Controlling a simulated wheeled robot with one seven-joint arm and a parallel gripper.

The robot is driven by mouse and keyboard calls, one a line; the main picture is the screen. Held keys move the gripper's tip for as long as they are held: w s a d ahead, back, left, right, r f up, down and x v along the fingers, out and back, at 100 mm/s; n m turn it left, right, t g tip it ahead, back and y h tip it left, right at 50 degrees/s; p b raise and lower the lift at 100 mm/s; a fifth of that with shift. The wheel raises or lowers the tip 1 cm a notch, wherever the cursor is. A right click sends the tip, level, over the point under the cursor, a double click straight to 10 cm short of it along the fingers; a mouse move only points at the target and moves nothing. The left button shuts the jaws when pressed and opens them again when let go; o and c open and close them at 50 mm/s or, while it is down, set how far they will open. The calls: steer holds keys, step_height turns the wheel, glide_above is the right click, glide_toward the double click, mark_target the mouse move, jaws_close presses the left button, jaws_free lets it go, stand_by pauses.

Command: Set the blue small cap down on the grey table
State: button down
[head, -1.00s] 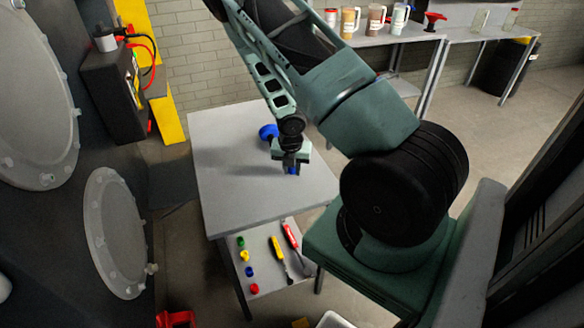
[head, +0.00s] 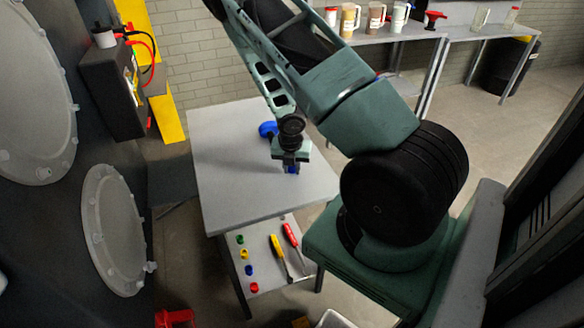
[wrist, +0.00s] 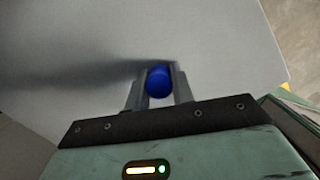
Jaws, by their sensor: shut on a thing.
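The blue small cap (wrist: 159,82) is between the two fingers of my gripper (wrist: 160,90) in the wrist view. My gripper is shut on it. In the head view my gripper (head: 291,168) points down over the right part of the grey table (head: 230,185), with a bit of the blue cap (head: 292,170) showing at the fingertips. The cap is at or close above the tabletop; I cannot tell whether it touches. The grey table (wrist: 80,35) also fills most of the wrist view, with a dark shadow reaching left from the fingers.
A larger blue round thing (head: 267,129) lies on the table behind my gripper. The table's left and front parts are clear. A lower shelf (head: 268,270) holds small coloured caps and two screwdrivers. A bench (head: 395,32) with mugs stands at the back.

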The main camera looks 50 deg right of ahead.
steer(key=shift+s+a+f+b, duration=0.15)
steer(key=shift+f+b, duration=0.15)
steer(key=shift+f, duration=0.2)
steer(key=shift+s+a+f+b, duration=0.15)
steer(key=shift+f+b, duration=0.1)
steer(key=shift+f, duration=0.2)
steer(key=shift+w, duration=0.15)
steer(key=c, duration=1.2)
jaws_free()
steer(key=shift+o, duration=0.4)
steer(key=shift+w+a, duration=0.1)
steer(key=shift+r, duration=0.45)
step_height(320, 180, up, 18)
steer(key=s+a+p, duration=0.1)
steer(key=a+p, duration=0.1)
steer(key=p, duration=0.7)
steer(key=shift+a, duration=0.15)
